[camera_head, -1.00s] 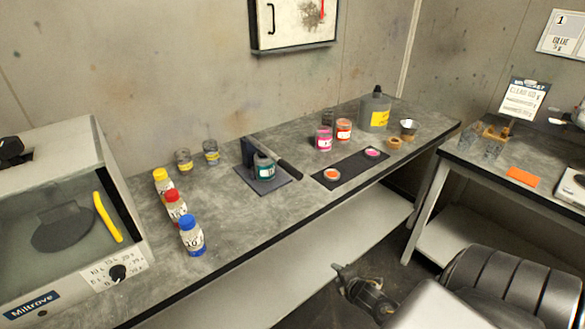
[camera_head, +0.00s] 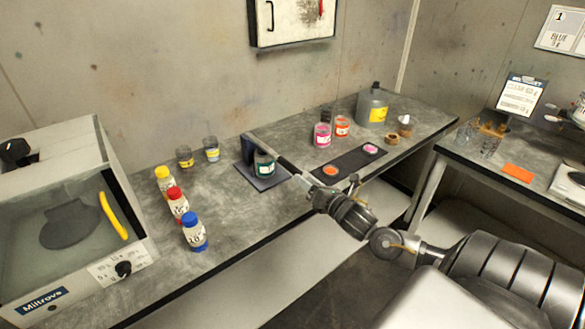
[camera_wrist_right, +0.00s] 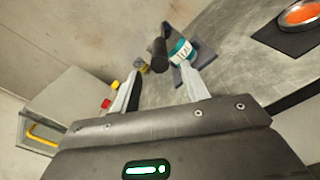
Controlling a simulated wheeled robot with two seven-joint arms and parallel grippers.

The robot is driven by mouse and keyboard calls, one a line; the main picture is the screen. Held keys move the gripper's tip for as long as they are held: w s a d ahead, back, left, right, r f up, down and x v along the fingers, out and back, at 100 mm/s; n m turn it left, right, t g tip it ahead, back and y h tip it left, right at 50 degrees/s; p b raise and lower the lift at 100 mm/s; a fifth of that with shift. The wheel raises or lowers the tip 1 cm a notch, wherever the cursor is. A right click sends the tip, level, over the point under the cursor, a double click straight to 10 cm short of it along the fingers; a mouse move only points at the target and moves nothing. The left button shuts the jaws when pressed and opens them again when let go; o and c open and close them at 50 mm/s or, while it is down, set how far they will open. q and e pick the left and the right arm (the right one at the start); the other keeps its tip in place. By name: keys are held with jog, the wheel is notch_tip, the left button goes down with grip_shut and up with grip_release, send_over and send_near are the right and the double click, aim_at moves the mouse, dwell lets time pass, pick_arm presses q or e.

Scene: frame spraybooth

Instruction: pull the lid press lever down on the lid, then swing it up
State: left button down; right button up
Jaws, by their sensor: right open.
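The lid press stands on the bench with its dark base (camera_head: 268,179). Its lever (camera_head: 264,146) slants out from the post over a teal jar (camera_head: 264,163) and ends in a black grip. I cannot tell whether the lever touches the lid. My left gripper is out of view.
A dark mat (camera_head: 350,163) with round lids lies right of the press, near my right arm. Pink (camera_head: 322,136) and orange (camera_head: 341,127) jars stand behind it. Three capped bottles, the blue-capped one (camera_head: 194,232) in front, stand left. A Miltrove box (camera_head: 60,225) fills the far left.

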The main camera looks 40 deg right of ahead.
aim_at(292, 170)
jog(key=w+p, duration=0.1)
jog(key=w, duration=0.5)
jog(key=shift+r, duration=0.1)
jog(key=shift+w+p, duration=0.35)
jog(key=shift+w, duration=0.5)
grip_shut()
